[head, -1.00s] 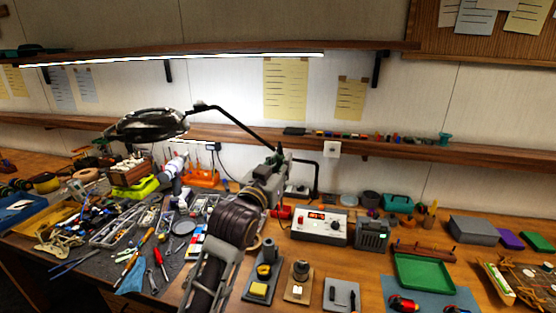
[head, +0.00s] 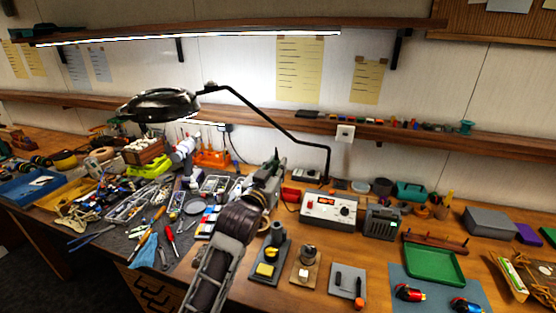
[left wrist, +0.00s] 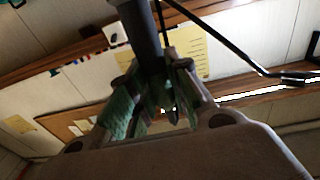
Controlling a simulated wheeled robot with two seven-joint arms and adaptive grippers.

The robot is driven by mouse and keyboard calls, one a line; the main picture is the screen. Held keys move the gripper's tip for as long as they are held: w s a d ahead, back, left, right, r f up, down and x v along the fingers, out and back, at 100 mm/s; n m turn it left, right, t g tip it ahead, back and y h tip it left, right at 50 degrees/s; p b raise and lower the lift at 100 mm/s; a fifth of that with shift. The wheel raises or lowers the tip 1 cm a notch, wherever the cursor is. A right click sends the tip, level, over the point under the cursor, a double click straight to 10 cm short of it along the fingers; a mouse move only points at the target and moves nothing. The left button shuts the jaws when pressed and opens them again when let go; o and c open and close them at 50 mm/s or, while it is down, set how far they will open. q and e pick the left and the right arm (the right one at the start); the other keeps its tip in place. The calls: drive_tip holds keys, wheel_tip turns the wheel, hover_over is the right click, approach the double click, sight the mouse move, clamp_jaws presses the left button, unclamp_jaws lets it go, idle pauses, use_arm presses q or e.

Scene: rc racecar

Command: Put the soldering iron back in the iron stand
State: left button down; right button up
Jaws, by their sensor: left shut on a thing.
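My left gripper (head: 272,168) is above the bench in front of the soldering station, behind and above the iron stand in the picture. In the left wrist view its fingers are shut on a dark round handle (left wrist: 141,35), which appears to be the soldering iron. The iron's tip is hard to make out; in the head view the gripper mostly hides the iron. The iron stand (head: 279,244), a grey base with an upright holder and yellow sponge, stands on the bench below the gripper, apart from it. My right gripper is not in view.
The white soldering station (head: 330,210) and a dark grey box (head: 382,223) stand behind and right. A tip cleaner on a tan base (head: 304,274) is right of the stand. A lamp arm (head: 265,117) crosses above. Tools crowd the mat at left.

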use_arm(q)
drive_tip(key=shift+f, duration=0.4)
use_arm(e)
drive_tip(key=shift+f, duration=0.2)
use_arm(q)
drive_tip(key=shift+f+b, duration=1.1)
drive_tip(key=shift+b, duration=0.25)
drive_tip(key=shift+f+b, duration=0.6)
drive_tip(key=shift+f, duration=0.15)
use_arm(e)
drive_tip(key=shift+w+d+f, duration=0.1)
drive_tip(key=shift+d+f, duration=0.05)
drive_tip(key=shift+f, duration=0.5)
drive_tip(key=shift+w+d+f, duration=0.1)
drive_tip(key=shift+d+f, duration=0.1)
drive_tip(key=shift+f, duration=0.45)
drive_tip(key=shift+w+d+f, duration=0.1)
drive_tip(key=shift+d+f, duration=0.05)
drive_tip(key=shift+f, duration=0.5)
use_arm(q)
drive_tip(key=shift+f, duration=0.1)
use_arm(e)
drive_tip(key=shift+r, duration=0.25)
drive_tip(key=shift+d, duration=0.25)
